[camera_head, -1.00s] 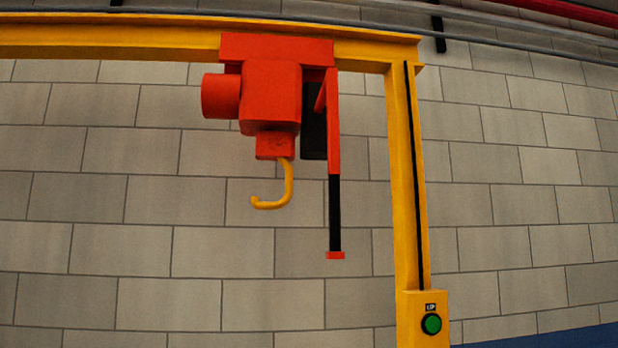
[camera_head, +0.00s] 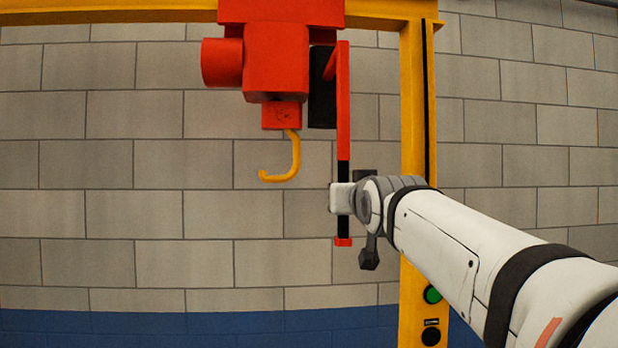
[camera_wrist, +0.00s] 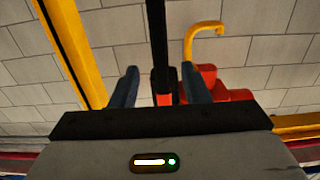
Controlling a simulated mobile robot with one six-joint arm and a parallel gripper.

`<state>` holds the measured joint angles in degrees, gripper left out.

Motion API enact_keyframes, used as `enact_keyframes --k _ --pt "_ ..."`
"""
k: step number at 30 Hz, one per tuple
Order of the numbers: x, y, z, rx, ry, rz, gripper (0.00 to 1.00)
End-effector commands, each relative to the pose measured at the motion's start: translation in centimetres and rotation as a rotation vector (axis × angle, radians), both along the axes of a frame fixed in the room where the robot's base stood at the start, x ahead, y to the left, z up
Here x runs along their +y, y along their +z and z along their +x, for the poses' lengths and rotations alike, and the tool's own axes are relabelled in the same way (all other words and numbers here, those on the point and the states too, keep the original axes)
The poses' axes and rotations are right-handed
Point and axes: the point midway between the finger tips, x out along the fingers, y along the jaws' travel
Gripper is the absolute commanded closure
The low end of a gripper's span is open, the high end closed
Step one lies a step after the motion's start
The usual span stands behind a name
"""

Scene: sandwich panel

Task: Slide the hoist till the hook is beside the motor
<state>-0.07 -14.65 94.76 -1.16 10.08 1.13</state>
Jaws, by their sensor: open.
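The red hoist (camera_head: 276,60) hangs from the yellow overhead beam (camera_head: 120,10). Its yellow hook (camera_head: 296,155) hangs below it, empty, with the tip pointing left. A red bar with a black grip (camera_head: 343,172) hangs down at the hoist's right side. My gripper (camera_wrist: 159,68) is open. In the wrist view, which looks upside down, its two dark fingers stand on either side of the black grip (camera_wrist: 157,30), apart from it. The hook (camera_wrist: 205,28) shows to the right there. I see no separate motor in these views.
A yellow post (camera_head: 413,130) stands right of the hoist, behind my arm, with a green button (camera_head: 432,295) and a black button (camera_head: 431,336) low down. A block wall (camera_head: 130,210) with a blue lower band is behind. The space left of the hoist is clear.

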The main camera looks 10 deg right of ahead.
Motion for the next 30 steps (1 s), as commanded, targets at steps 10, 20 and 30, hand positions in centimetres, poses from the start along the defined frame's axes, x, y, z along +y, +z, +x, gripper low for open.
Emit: enact_keyframes --k 10,20,30 --pt "0.0 0.4 5.0 -0.001 0.0 0.0 0.58" --pt "0.0 0.2 7.6 -0.003 0.0 0.0 0.58" --pt "0.0 0.1 7.7 -0.003 0.0 0.0 0.68"
